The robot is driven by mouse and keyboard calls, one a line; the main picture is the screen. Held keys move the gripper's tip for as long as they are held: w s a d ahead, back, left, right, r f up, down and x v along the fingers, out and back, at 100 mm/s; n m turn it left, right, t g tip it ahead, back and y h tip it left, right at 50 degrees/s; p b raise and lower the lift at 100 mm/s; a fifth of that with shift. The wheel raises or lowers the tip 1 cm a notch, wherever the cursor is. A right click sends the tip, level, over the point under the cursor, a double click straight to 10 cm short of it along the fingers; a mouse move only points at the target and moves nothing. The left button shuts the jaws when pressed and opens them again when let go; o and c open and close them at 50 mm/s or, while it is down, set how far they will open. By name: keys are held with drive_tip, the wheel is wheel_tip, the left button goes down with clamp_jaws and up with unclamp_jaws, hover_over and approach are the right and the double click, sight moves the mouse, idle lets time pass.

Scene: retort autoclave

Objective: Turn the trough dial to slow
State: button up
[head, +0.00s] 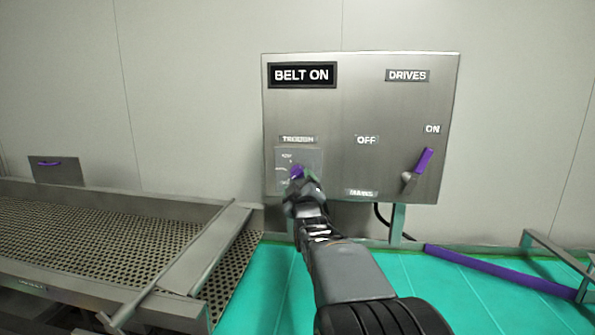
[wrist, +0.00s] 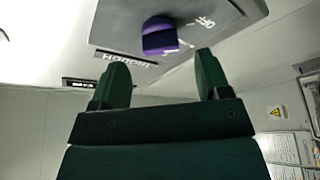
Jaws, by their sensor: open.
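The trough dial (head: 296,170) is a small purple knob on a grey plate under the TROUGH label, at the lower left of the control panel. In the head view my gripper (head: 302,182) is in front of it and covers part of it and its markings. In the wrist view the purple dial (wrist: 160,37) is at the top centre, beyond the fingertips. My gripper (wrist: 162,75) is open and empty, with its dark green fingers spread wider than the knob. The dial appears clear of both fingers. I cannot tell which setting it points to.
The steel panel (head: 360,95) carries a BELT ON display (head: 302,75) and a purple-handled switch (head: 418,170) turned up towards ON. A perforated metal trough (head: 90,245) is at left. A purple bar (head: 500,271) lies along the green floor at right.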

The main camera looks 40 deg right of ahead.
sight(296, 175)
drive_tip(key=shift+p+x, duration=0.6)
drive_tip(key=shift+x, duration=1.25)
drive_tip(key=shift+c, duration=0.4)
drive_tip(key=c, duration=0.8)
drive_tip(key=f+m+b, duration=0.1)
drive_tip(key=m+b, duration=0.1)
drive_tip(key=b, duration=0.2)
drive_tip(key=shift+a+h, duration=0.1)
drive_tip(key=shift+h, duration=0.3)
drive_tip(key=shift+c, duration=0.2)
drive_tip(key=m+b, duration=0.2)
drive_tip(key=b, duration=0.1)
drive_tip(key=shift+w+h, duration=0.1)
drive_tip(key=shift+h, duration=0.3)
drive_tip(key=m+b, duration=0.1)
drive_tip(key=m+g+h, duration=0.1)
drive_tip(key=m, duration=0.1)
drive_tip(key=m+h+b, duration=0.1)
drive_tip(key=m, duration=0.1)
drive_tip(key=shift+w+a+r+b, duration=0.1)
drive_tip(key=shift+r+b, duration=0.2)
drive_tip(key=shift+b, duration=0.05)
drive_tip(key=shift+r+m+g+h, duration=0.1)
drive_tip(key=shift+m+g+h, duration=0.45)
drive_tip(key=shift+m, duration=0.6)
drive_tip(key=shift+m+g+h, duration=0.45)
drive_tip(key=shift+m+h, duration=0.1)
drive_tip(key=shift+m, duration=0.9)
